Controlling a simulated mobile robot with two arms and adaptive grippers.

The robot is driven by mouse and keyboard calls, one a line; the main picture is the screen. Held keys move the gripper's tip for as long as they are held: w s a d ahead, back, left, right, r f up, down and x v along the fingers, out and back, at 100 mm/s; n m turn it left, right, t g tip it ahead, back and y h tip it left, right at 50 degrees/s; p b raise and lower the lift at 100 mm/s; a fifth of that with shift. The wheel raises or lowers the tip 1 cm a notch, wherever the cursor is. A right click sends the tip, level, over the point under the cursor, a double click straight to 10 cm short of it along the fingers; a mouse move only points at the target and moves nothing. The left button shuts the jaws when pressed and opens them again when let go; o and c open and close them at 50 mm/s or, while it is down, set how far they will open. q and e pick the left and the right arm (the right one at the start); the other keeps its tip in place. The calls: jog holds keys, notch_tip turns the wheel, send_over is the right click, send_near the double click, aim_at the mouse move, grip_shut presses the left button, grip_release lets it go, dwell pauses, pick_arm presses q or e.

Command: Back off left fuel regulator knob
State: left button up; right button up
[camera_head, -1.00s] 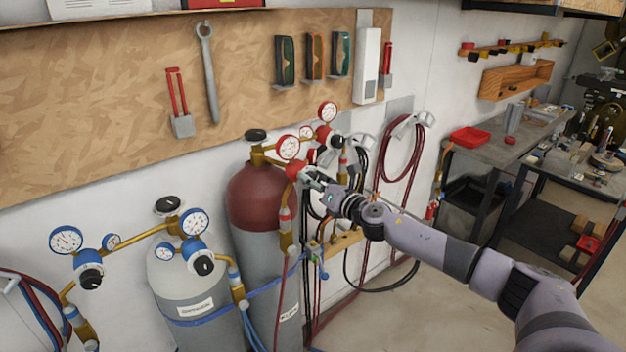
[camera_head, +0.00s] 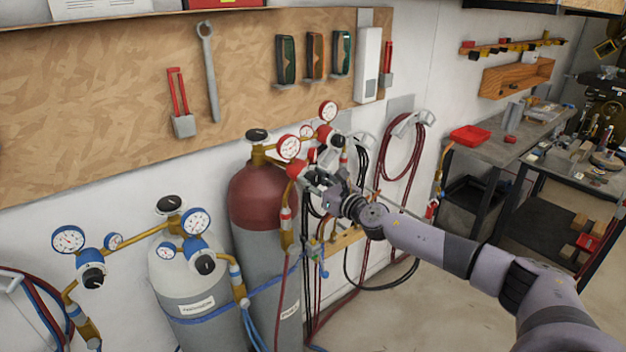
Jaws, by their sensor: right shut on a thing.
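The dark red fuel cylinder (camera_head: 257,196) stands against the wall. Its left regulator has a red body (camera_head: 296,169) and a red-rimmed gauge (camera_head: 289,147) above it. A second red regulator (camera_head: 323,131) with its own gauge (camera_head: 328,111) sits behind to the right. My right gripper (camera_head: 311,182) is at the front of the left red regulator, shut on its knob. The fingers hide the knob, so its turn cannot be seen. My left gripper is not in view.
The grey cylinder (camera_head: 172,268) with blue regulators (camera_head: 201,252) stands at the left. Hoses (camera_head: 404,158) hang on the wall behind my right arm.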

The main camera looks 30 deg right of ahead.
jog(key=shift+f, duration=0.2)
jog(key=o, duration=1.2)
jog(key=shift+r, duration=0.1)
jog(key=shift+s+d, duration=0.15)
jog(key=shift+s, duration=1.85)
jog(key=shift+s+d, duration=0.15)
jog(key=shift+s, duration=1.85)
jog(key=shift+s+d, duration=0.15)
jog(key=shift+s, duration=1.85)
